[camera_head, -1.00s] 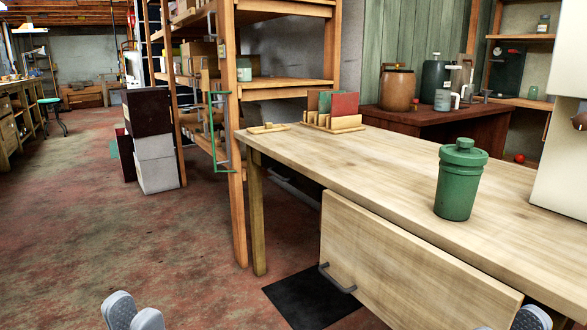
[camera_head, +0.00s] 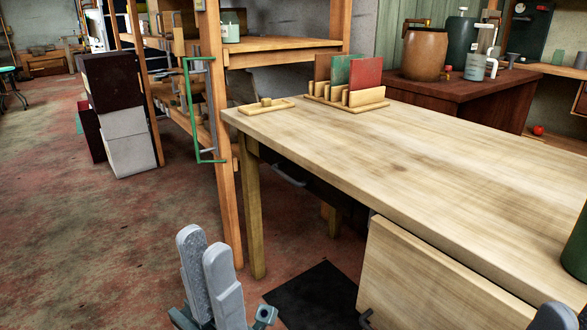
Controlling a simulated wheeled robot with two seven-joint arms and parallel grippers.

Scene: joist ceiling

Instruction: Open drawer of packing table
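The packing table (camera_head: 370,150) has a pale wooden top that runs from the middle to the lower right. Its drawer front (camera_head: 430,280) is a plain pale panel under the front edge and appears closed. My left gripper (camera_head: 203,243) is left of the table, over the floor and apart from the handle. Its two grey fingers stand side by side, holding nothing visible; the gap between them is unclear. One fingertip of my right gripper (camera_head: 555,317) shows at the bottom right, before the drawer front.
A green container (camera_head: 575,245) is cut off at the right edge of the tabletop. A card holder (camera_head: 345,100) and a small wooden tray (camera_head: 266,106) sit at the far end. A wooden shelf rack (camera_head: 225,150) stands behind the table. Floor at left is open.

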